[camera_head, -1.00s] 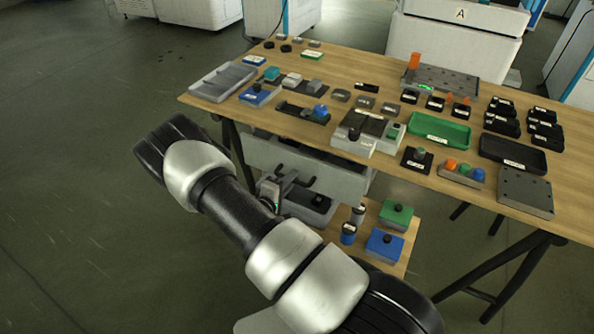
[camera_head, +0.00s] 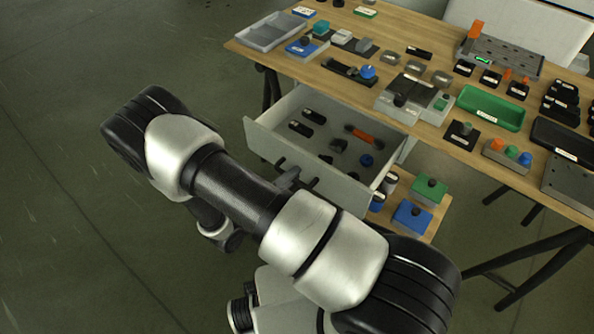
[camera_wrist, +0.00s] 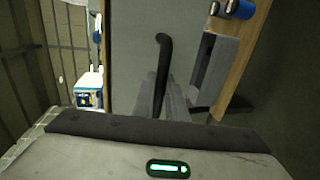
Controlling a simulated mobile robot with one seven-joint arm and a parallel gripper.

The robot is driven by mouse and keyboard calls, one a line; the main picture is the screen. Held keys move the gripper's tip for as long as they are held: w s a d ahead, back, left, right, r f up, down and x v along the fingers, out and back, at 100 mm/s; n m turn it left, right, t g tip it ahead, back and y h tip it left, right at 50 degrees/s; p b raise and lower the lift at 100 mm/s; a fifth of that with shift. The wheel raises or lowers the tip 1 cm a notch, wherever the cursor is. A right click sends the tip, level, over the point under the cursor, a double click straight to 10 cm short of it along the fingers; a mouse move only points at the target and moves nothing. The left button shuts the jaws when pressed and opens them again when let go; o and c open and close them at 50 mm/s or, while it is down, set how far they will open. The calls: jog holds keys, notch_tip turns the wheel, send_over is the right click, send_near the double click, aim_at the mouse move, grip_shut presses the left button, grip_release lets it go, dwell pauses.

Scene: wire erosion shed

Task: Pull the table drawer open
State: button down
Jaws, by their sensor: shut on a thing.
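The table drawer (camera_head: 262,140) is pulled well out from under the wooden table (camera_head: 390,123). Its light grey front panel (camera_wrist: 132,40) fills the upper middle of the wrist view. Black pieces, an orange-and-black tool and a blue round piece lie inside it. The dark bar handle (camera_wrist: 162,58) stands off the front panel. My gripper (camera_wrist: 162,98) is shut on this handle; its grey fingers lie on either side of the bar. In the head view my gripper (camera_head: 289,178) is at the drawer front, partly hidden by my arm.
A lower shelf with a green box (camera_head: 429,191) and a blue box (camera_head: 412,216) is right of the drawer. Black table legs (camera_head: 525,265) stand at the right. The tabletop holds trays and many small parts. The floor at the left is clear.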

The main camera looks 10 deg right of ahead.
jog(key=shift+a, duration=0.1)
jog(key=c, duration=2)
grip_release()
jog(key=shift+c, duration=0.2)
jog(key=p+v, duration=0.2)
jog(key=v, duration=1.5)
jog(key=shift+s+a, duration=0.15)
jog(key=shift+a, duration=0.1)
